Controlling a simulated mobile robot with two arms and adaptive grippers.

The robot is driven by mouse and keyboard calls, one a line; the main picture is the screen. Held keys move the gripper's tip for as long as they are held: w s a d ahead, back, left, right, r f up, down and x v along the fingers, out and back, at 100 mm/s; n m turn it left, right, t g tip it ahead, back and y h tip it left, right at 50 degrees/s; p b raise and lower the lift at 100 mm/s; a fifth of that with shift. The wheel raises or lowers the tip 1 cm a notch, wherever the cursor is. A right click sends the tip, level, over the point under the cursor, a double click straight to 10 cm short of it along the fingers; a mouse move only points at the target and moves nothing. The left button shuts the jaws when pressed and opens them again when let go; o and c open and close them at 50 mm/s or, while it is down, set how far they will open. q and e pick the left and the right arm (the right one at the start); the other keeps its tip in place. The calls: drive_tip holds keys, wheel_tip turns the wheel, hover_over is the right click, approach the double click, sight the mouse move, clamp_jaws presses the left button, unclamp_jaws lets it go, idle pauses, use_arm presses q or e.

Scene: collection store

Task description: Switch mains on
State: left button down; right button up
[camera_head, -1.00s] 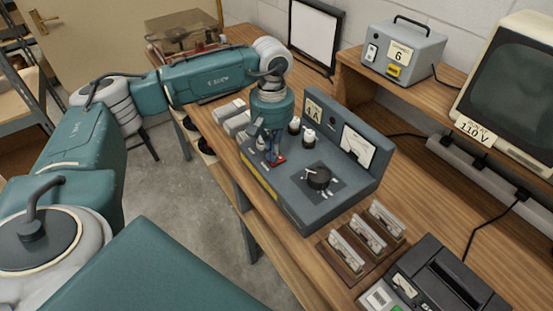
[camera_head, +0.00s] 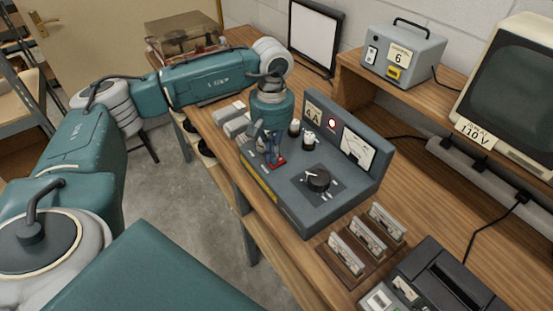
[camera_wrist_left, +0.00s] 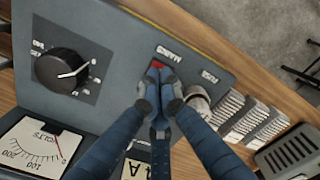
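The grey-blue power supply (camera_head: 290,205) stands on the wooden bench. Its red mains switch (camera_head: 279,162) is on the top panel near the front edge; it also shows in the left wrist view (camera_wrist_left: 158,64), partly covered by my fingertips. A round lamp (camera_head: 332,123) on the upright panel glows red-white. My left gripper (camera_head: 270,160) points down at the switch. In the left wrist view its fingertips (camera_wrist_left: 156,76) are together at the switch and seem to touch it. The switch's exact tilt is hidden. My right gripper is not in view.
The panel has a black rotary knob (camera_head: 318,179), a meter (camera_head: 355,150), terminal posts (camera_head: 309,140) and a 4 A card (camera_head: 312,113). A rack of upright pieces (camera_head: 368,237) and a black device (camera_head: 440,275) stand to the right. A grey box (camera_head: 402,55) sits on the shelf.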

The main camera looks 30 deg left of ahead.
use_arm(q)
drive_tip(key=shift+r+p, duration=1.45)
drive_tip(key=shift+r, duration=1.55)
drive_tip(key=shift+f, duration=0.1)
